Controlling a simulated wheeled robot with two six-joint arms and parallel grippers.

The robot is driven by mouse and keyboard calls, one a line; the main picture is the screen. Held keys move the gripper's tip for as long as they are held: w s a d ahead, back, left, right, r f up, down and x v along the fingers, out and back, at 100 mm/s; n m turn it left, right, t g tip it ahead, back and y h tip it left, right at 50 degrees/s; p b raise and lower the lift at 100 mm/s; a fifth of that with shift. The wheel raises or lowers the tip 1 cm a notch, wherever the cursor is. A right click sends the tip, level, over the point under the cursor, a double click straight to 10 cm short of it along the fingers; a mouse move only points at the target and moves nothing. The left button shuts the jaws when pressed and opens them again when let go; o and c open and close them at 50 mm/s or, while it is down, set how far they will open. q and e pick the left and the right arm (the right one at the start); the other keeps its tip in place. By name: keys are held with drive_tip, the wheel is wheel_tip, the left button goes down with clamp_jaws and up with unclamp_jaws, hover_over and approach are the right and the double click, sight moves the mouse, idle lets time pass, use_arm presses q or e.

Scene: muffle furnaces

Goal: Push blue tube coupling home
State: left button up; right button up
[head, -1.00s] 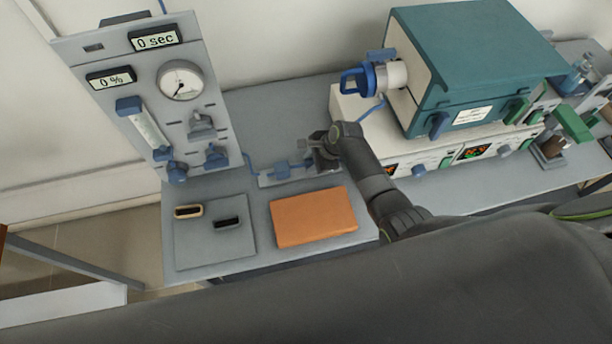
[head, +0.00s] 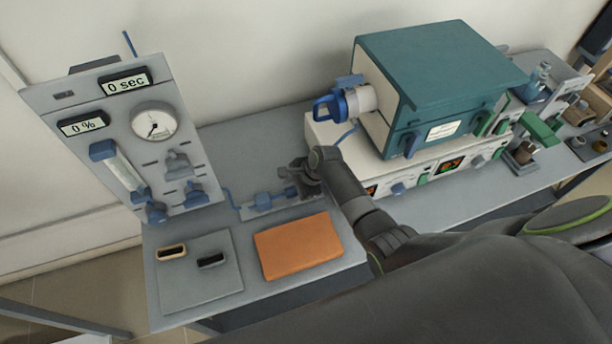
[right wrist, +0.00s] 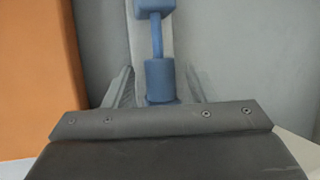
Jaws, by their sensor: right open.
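The blue tube coupling lies along a narrow grey strip on the bench. In the head view its blue block (head: 263,202) shows, with a thin blue stem running right toward my right gripper (head: 293,182). In the right wrist view the block (right wrist: 155,8) is at the top edge, and the stem runs down to a wider blue sleeve (right wrist: 159,78). My right gripper (right wrist: 158,90) is open, with one finger on each side of the sleeve. Whether the fingers touch it I cannot tell. The sleeve's lower end is hidden behind the gripper body. My left gripper is out of view.
An orange block (head: 298,246) lies in front of the coupling. A grey mat (head: 205,285) with two small holders is at front left. A gauge panel (head: 130,150) stands left. A teal furnace (head: 435,75) on a white control unit (head: 330,135) stands right.

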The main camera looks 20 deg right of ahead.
drive_tip(key=v, duration=1.7)
drive_tip(key=shift+f, duration=0.15)
drive_tip(key=s+d+n+t+h, duration=0.1)
drive_tip(key=s+d+n+h, duration=0.2)
drive_tip(key=s+d+n, duration=0.75)
drive_tip(key=s+a+n+h, duration=0.1)
drive_tip(key=s+n+h, duration=0.35)
drive_tip(key=s, duration=1.25)
wheel_tip(320, 180, down, 27)
drive_tip(key=d+n+g+y+b, duration=0.1)
drive_tip(key=d+n+y+b, duration=0.1)
drive_tip(key=b, duration=0.2)
drive_tip(key=s+a+f+b, duration=0.1)
drive_tip(key=s+f, duration=0.6)
drive_tip(key=f, duration=0.3)
drive_tip(key=s+f+g+b, duration=0.1)
drive_tip(key=s+f, duration=0.7)
drive_tip(key=f, duration=0.2)
drive_tip(key=shift+s+a+g+b, duration=0.2)
drive_tip(key=shift+a+g+b, duration=0.1)
drive_tip(key=shift+a+b, duration=0.1)
